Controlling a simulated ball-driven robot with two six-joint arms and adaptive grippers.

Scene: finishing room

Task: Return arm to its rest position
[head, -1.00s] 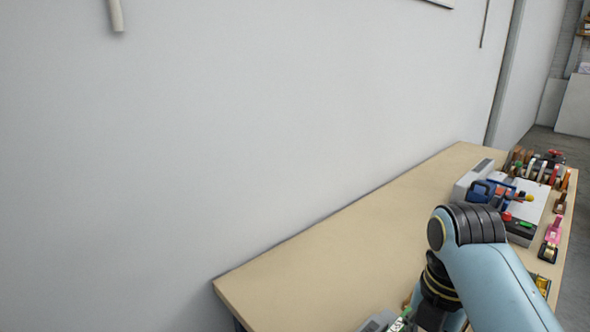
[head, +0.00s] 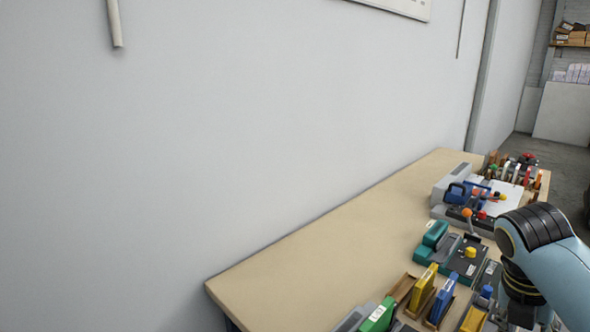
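My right arm, light blue with a black ribbed joint, comes in from the lower right in the head view. It bends down over the front right part of the wooden table (head: 330,240). Its gripper is below the picture's edge or hidden behind the arm. My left arm and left gripper are not in the picture.
Close to my arm on the table are a teal and grey device (head: 466,258), a yellow block (head: 423,288) and a green block (head: 379,317). A blue-handled machine (head: 462,192) stands farther back. The table's left part is bare, along a white wall (head: 220,130).

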